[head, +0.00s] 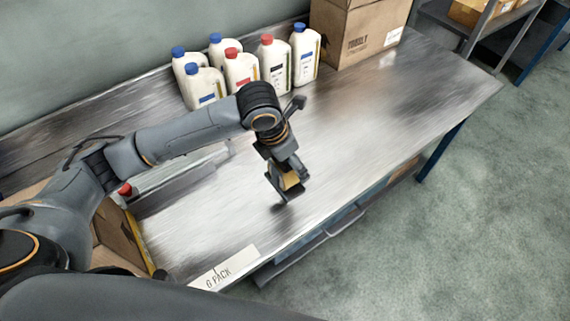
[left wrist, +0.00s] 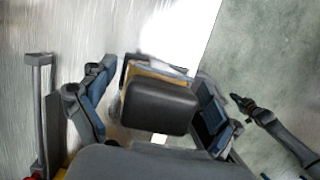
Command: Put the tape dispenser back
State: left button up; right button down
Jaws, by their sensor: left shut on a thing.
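A "6 PACK" label (head: 225,268) marks the front edge. The table's right side is clear.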

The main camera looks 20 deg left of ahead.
pick_arm(q)
jog(key=w+f, duration=0.1)
jog(key=w+a+f, duration=0.1)
jog(key=f, duration=0.1)
jog(key=w+f, duration=0.1)
jog(key=shift+a+f+p, duration=0.15)
jog(key=shift+a+p, duration=0.1)
jog(key=shift+p, duration=0.1)
jog(key=f, duration=0.1)
jog(key=f+p, duration=0.1)
jog(key=w+f, duration=0.1)
jog(key=f, duration=0.1)
jog(key=shift+a+p, duration=0.3)
jog(key=shift+f, duration=0.2)
jog(key=o, duration=0.7)
jog(key=shift+f, duration=0.1)
jog(key=shift+o, duration=0.2)
jog(key=shift+s, duration=0.1)
